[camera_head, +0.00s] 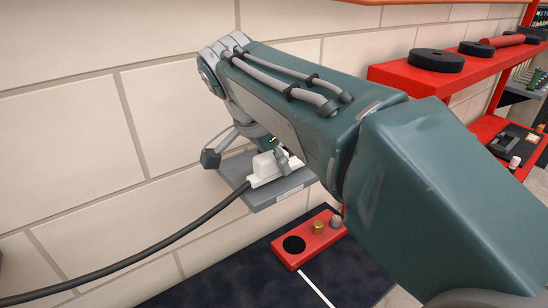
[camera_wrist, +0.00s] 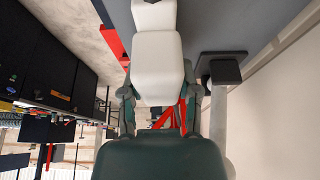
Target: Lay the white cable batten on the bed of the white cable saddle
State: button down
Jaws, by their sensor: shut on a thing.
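The white cable batten (camera_wrist: 157,66) is a rounded white block between the two fingers of my gripper (camera_wrist: 157,92) in the wrist view. My gripper is shut on it. A smaller white piece (camera_wrist: 153,14) shows just beyond it, and I take this for part of the white cable saddle. In the head view a white block on a wider white base (camera_head: 266,170) stands on a grey shelf (camera_head: 285,190), with one fingertip at its right side. My arm hides much of it. I cannot tell whether the batten touches the saddle bed.
A black cable (camera_head: 130,262) runs from the lower left to the shelf. Below it, a red block (camera_head: 311,238) with a dark round recess and two small knobs lies on a dark surface. Red shelves (camera_head: 420,78) with black discs stand at the right. The pale block wall is bare at left.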

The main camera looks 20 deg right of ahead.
jog(key=shift+f, duration=0.55)
dwell(0.4)
jog(key=shift+c, duration=1.3)
grip_release()
jog(key=v, duration=1.2)
